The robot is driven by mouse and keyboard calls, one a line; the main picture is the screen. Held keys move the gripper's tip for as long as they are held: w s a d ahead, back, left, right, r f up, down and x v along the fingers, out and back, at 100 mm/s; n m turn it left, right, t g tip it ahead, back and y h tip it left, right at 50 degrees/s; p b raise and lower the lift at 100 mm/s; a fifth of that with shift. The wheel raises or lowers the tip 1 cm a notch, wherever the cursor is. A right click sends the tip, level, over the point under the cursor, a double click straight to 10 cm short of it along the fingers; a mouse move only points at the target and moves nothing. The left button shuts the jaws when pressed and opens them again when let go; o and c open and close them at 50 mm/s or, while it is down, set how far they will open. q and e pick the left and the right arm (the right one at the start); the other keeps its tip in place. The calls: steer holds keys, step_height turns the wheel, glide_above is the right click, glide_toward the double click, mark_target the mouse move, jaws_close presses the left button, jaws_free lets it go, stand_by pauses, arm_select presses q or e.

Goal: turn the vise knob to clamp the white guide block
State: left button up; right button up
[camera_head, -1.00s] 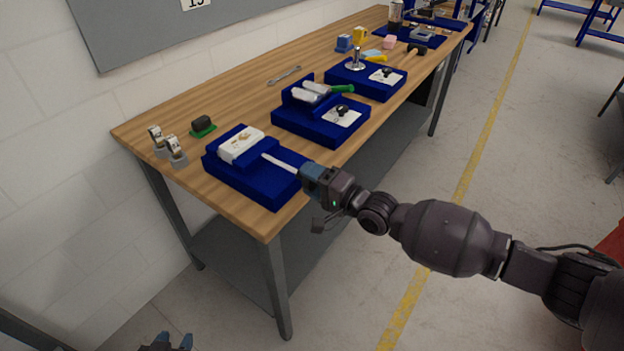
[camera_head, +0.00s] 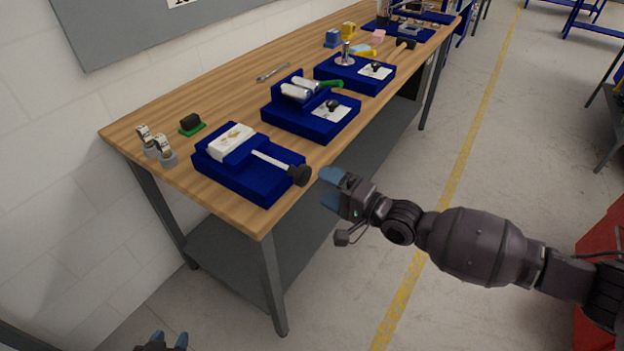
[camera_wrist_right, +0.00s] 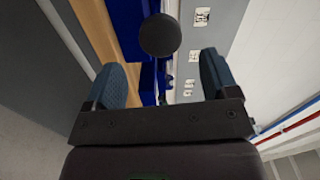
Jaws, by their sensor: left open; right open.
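The vise sits on the nearest blue base (camera_head: 243,182) at the table's near end. The white guide block (camera_head: 231,141) lies at its back, against the blue part. A light rod runs from the vise to the round black knob (camera_head: 299,175) at the table's front edge. In the right wrist view the knob (camera_wrist_right: 160,35) shows beyond and between the fingertips. My right gripper (camera_head: 328,187) is open and empty, just right of the knob and apart from it. My left gripper (camera_head: 168,340) is open at the bottom edge, far below the table.
Small grey stands (camera_head: 157,148) and a dark item on a green base (camera_head: 191,124) stand left of the vise. A second blue fixture (camera_head: 310,122) is to the right, with more fixtures beyond. The floor in front is clear.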

steer(key=shift+v, duration=2)
